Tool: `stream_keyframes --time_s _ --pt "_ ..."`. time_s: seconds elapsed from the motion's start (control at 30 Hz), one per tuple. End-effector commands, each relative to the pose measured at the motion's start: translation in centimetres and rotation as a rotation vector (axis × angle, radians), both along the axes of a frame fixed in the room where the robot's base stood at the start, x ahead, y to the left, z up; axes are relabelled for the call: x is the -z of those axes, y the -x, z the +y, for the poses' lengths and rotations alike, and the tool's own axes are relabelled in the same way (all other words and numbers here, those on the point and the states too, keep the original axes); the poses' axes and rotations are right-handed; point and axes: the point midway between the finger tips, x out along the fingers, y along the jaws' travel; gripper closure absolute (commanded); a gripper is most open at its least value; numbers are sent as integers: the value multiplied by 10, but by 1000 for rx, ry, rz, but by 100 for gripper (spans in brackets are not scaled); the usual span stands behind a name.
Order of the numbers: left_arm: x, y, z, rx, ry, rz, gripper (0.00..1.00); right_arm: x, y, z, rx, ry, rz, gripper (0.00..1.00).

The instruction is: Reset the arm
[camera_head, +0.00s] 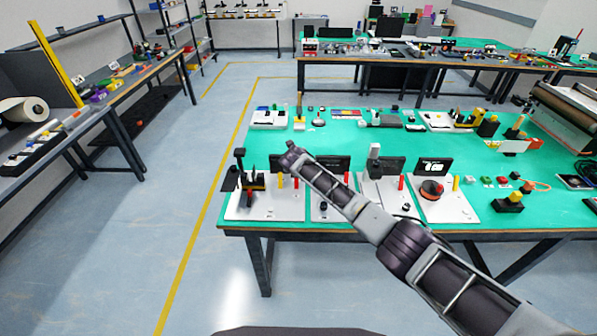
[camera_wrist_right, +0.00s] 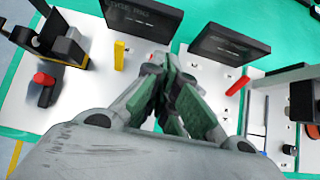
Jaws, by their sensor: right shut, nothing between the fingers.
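My right arm (camera_head: 365,215) comes in from the lower right of the head view and reaches over the front edge of the green table (camera_head: 480,158). Its far end is above the left part of the front row of boards. In the right wrist view my right gripper (camera_wrist_right: 168,62) is shut and empty, its fingers together over white boards. A yellow post (camera_wrist_right: 119,55) stands left of the fingers and a red post (camera_wrist_right: 238,85) right of them, both apart from them. My left gripper is not in view.
Black display panels (camera_wrist_right: 145,18) stand just beyond the fingers. A board with a red-and-black round part (camera_head: 431,188) is right of my arm. A side bench (camera_head: 130,77) runs along the left wall. The floor (camera_head: 130,240) left of the green table is clear.

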Motion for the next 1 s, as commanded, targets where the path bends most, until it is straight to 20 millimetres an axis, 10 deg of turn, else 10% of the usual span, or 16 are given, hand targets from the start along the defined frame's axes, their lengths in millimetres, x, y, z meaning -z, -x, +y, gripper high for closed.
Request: stream_keyframes --time_s 0.67,1.0 --pt "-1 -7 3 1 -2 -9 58 2 4 3 11 -19 8 100" --pt "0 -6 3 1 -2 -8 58 32 49 20 153 -223 83 100"
